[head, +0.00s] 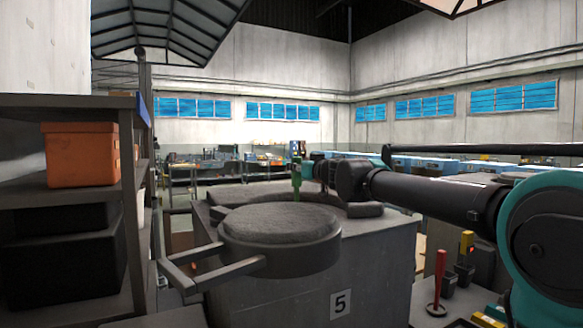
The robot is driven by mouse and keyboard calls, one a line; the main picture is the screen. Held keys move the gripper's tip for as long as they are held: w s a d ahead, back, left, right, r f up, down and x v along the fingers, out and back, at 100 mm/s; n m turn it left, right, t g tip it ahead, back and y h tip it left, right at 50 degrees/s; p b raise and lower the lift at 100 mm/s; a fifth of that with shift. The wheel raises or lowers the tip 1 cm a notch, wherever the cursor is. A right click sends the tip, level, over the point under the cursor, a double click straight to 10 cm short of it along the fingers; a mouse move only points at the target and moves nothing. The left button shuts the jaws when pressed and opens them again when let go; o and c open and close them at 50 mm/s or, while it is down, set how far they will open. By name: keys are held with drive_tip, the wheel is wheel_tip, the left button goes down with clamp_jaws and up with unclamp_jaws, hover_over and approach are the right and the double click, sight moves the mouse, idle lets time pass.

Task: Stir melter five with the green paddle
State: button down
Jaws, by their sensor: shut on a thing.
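Melter five is a large grey block (300,290) in the head view with a "5" plate on its front. A round grey lid-like piece (280,222) with a long bar handle (215,272) lies at its top and juts toward me. My gripper (299,171) is beyond this round piece, over the melter's far part. It is small in view and shut on the green paddle (296,182), whose green upper part shows upright. The paddle's lower end is hidden behind the round piece. I cannot tell whether it touches anything inside the melter.
A red upright tool (437,282) stands on a surface at the lower right, beside dark holders (464,272). A shelf (125,190) with an orange bin (80,154) and black bins stands close on the left. Workbenches (267,165) line the far wall.

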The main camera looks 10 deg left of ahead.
drive_tip(key=shift+d, duration=0.1)
drive_tip(key=w+d, duration=0.2)
drive_tip(key=d, duration=0.1)
drive_tip(key=shift+w+d, duration=0.1)
idle(0.4)
drive_tip(key=shift+w, duration=0.15)
drive_tip(key=w, duration=0.2)
drive_tip(key=w+a, duration=0.1)
drive_tip(key=shift+w+a, duration=0.1)
drive_tip(key=shift+w, duration=0.25)
